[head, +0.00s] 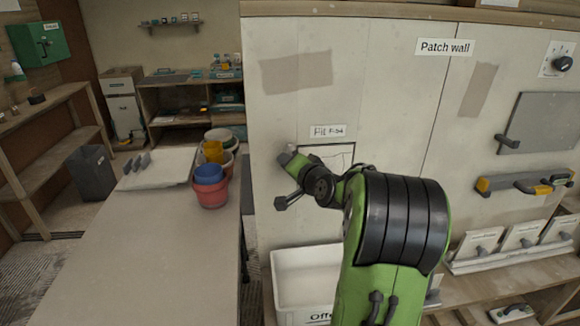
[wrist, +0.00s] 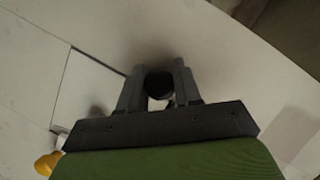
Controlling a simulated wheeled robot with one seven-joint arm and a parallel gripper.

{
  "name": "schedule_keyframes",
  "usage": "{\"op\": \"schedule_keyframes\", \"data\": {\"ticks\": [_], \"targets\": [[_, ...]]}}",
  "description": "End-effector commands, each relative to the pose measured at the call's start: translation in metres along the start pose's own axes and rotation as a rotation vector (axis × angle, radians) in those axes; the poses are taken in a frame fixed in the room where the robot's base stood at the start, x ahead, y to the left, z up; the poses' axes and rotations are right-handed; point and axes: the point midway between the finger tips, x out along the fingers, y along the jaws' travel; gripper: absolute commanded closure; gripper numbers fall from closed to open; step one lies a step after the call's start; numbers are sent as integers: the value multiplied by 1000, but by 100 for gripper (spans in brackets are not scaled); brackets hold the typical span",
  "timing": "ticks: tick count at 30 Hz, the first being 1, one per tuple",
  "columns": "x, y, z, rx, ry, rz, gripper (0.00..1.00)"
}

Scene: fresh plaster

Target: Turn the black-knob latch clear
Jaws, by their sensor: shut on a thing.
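The latch's black knob (wrist: 158,86) shows in the wrist view as a dark round end between my two grey fingers. My gripper (wrist: 158,78) is shut on it, one finger at each side, close to the pale wall. In the head view my gripper (head: 287,157) is at the left edge of a framed wall panel (head: 335,153) under a "Fit" label. The knob cannot be made out clearly there, and my arm covers the panel's lower part. The latch body and its angle are hidden.
A white bin (head: 305,275) stands below the panel. A table (head: 105,250) at the left holds nested buckets (head: 210,190). A dial (head: 562,63), a grey hatch (head: 540,122) and a grey-yellow bar (head: 525,183) are on the wall at the right.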

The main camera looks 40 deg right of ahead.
Motion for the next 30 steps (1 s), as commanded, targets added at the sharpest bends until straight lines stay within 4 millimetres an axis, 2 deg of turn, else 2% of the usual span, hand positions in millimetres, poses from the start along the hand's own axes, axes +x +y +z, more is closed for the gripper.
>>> {"op": "schedule_keyframes", "data": {"ticks": [9,25,26,30], "targets": [[0,1,1,-98,-2,44,97],[0,2,1,-114,-3,51,97],[0,1,1,-114,-3,51,62],[0,1,1,-114,-2,50,42]]}}
